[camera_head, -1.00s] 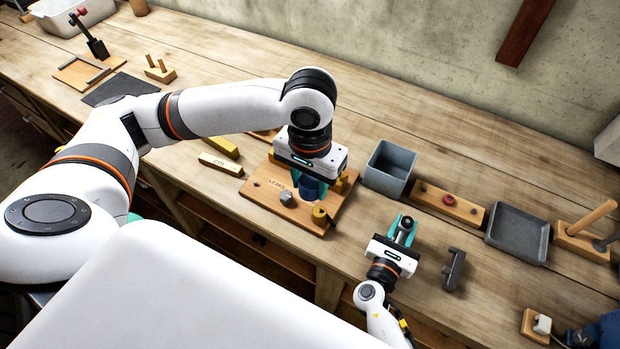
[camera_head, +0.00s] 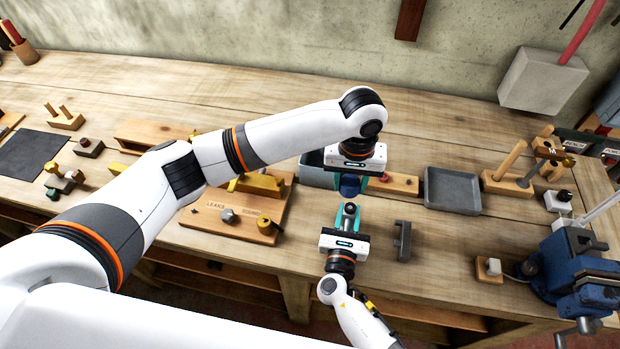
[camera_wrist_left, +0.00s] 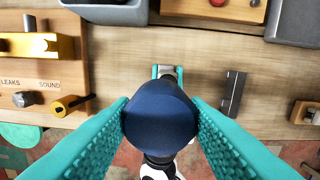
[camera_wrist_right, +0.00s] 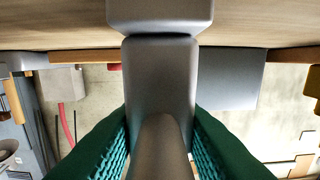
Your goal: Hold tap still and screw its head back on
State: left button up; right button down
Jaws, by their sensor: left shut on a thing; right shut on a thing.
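My left gripper (camera_head: 350,186) is shut on the dark blue tap head (camera_wrist_left: 160,122), which sits between its teal fingers in the left wrist view. My right gripper (camera_head: 347,216) is shut on the grey metal tap (camera_wrist_right: 160,85), low over the bench front. The tap also shows small in the head view (camera_head: 349,211). The left gripper is above and slightly behind the right one in the head view. In the left wrist view the head covers much of the tap and right gripper. I cannot tell whether head and tap touch.
The LEAKS/SOUND board (camera_head: 207,222) with brass and grey fittings lies left of the grippers. A grey bin (camera_head: 314,172) stands behind, partly hidden. A dark grey bracket (camera_head: 402,240) lies just right. A grey tray (camera_head: 452,191) and blue vise (camera_head: 580,275) are farther right.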

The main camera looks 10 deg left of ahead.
aim_at(349, 208)
pick_arm(q)
jog(key=shift+w+d+f, duration=0.15)
jog(key=shift+w+d, duration=0.05)
jog(key=shift+d, duration=0.35)
jog(key=shift+f, duration=2.8)
jog(key=shift+f, duration=0.6)
jog(key=shift+f, duration=0.15)
jog(key=shift+c, duration=0.5)
jog(key=shift+s+a+f, duration=0.1)
jog(key=shift+s+f, duration=0.1)
jog(key=shift+f, duration=0.25)
jog(key=shift+m, duration=1.7)
